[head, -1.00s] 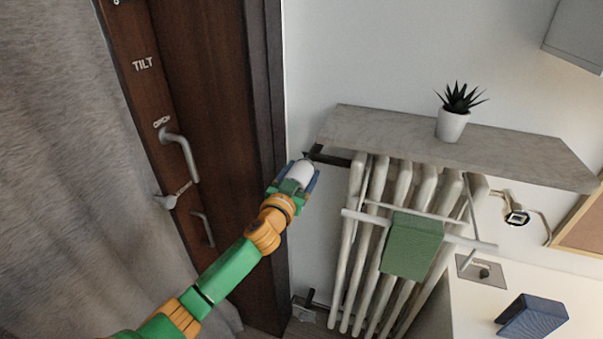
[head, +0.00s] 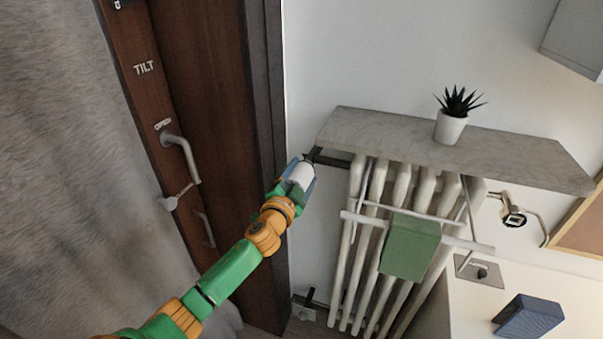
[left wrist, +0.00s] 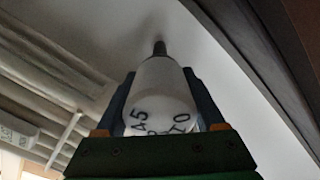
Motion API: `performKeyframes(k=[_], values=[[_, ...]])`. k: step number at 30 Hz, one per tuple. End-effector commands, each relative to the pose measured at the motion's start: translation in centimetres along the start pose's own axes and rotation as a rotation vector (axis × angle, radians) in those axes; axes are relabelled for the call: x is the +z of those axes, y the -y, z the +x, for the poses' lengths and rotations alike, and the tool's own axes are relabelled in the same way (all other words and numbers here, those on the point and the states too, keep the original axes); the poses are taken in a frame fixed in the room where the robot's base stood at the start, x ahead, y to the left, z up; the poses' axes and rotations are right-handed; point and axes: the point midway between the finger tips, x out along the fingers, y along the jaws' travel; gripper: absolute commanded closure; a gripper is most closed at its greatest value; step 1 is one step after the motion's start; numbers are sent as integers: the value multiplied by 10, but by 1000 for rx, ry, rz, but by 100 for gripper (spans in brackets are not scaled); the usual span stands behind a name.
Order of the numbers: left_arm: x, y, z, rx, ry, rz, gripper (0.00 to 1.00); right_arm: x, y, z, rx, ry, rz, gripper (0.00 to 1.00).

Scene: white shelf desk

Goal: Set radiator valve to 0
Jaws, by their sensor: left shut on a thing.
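The white radiator valve (head: 301,172) sits at the upper left of the radiator (head: 392,240), at the end of a dark pipe. My left gripper (head: 300,182) is shut on the valve, with one finger on each side of it. In the left wrist view the valve (left wrist: 160,95) stands between the two blue fingers of the gripper (left wrist: 165,110). Numbers and marks, among them 4, 5, 1 and 0, show on its near end. I cannot tell which one is set. My right gripper is not in view.
A marble-like shelf (head: 400,140) with a potted plant (head: 451,125) is over the radiator. A green towel (head: 410,248) hangs on a white rack in front. A brown door (head: 215,110) with handles is left of the valve. A blue box (head: 529,316) stands lower right.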

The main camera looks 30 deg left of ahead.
Motion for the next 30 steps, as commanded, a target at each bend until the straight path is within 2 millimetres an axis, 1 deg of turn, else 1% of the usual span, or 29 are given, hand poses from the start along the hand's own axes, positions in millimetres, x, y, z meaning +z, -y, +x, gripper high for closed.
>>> performKeyframes(k=[18,24,30], values=[[0,1,0,0,2,581,84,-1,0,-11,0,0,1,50],[0,1,0,0,2,745,84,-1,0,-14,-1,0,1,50],[0,1,0,0,1,871,84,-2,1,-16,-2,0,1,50]])
